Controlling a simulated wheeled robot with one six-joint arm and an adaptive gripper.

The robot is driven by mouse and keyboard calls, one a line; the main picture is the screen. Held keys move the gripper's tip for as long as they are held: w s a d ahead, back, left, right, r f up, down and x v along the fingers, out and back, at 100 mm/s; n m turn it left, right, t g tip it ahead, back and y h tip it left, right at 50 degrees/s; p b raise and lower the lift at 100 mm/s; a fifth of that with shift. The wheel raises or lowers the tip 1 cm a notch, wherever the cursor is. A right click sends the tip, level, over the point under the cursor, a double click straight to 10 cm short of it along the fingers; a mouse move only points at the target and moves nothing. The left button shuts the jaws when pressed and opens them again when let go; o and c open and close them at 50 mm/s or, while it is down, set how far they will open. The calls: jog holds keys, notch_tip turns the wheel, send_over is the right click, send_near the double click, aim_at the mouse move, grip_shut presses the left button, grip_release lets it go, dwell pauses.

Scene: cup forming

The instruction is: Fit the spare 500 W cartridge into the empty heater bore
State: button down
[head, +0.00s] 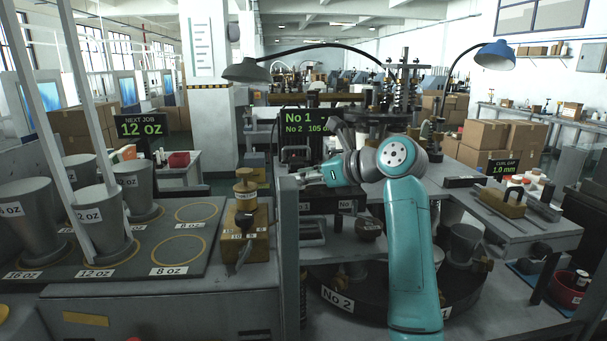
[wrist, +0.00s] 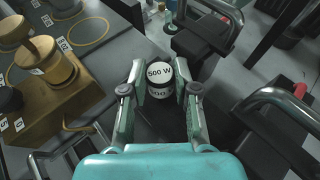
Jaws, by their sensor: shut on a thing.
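In the head view my gripper (head: 303,179) points left, beside the grey upright at the machine's left edge; the cartridge is too small to make out there. I cannot pick out the empty heater bore in either view.
A brass block with a knob (head: 246,222) stands left of my gripper, beside the grey plate of cups (head: 140,262). A dark round table (head: 345,290) lies below. Green-lettered screens (head: 303,122) stand behind.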

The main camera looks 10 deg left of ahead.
jog(key=shift+f, duration=0.1)
jog(key=c, duration=0.8)
grip_release()
jog(key=shift+d, duration=0.1)
jog(key=v, duration=1.2)
